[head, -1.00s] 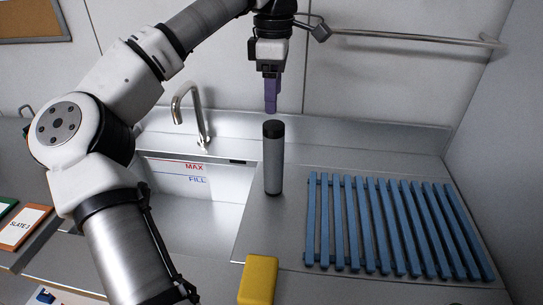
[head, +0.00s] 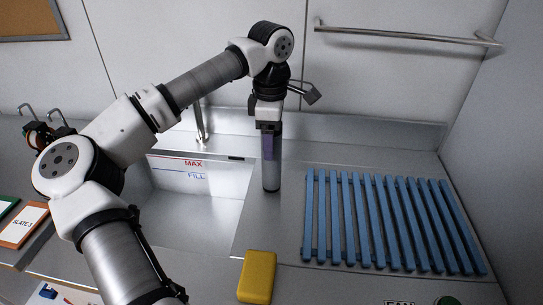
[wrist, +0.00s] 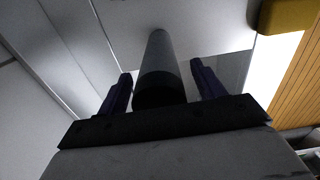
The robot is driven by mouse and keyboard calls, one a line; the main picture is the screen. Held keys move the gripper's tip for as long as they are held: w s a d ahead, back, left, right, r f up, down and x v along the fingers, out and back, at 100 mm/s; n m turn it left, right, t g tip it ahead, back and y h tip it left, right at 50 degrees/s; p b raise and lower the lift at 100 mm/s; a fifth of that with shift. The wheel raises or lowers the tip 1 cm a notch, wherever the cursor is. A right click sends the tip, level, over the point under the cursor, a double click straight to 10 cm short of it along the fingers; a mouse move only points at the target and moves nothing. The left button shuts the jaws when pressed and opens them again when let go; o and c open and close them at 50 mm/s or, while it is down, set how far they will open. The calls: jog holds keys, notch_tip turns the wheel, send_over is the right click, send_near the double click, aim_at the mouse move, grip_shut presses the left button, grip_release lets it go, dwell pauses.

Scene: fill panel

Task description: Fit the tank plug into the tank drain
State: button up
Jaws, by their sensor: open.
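A grey cylinder with a dark top (head: 271,179) stands upright on the steel counter, just right of the tank; I cannot tell if it is the tank plug. My gripper (head: 268,150) is above and around its upper part, with purple fingers pointing down. In the wrist view the open fingers (wrist: 160,76) sit on either side of the cylinder (wrist: 158,52), with gaps showing. The tank (head: 180,178) is a steel basin with MAX and FILL marks on its wall. Its drain is not visible; my arm hides part of the basin.
A tap (head: 201,125) stands behind the basin. A blue slatted rack (head: 395,222) covers the counter's right side. A yellow block (head: 257,277) lies at the front. A wall rail (head: 400,33) runs above. Slates (head: 22,228) lie at the left. Bare counter surrounds the cylinder.

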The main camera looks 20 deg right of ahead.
grip_shut()
dwell(0.3)
jog(key=shift+r, duration=0.1)
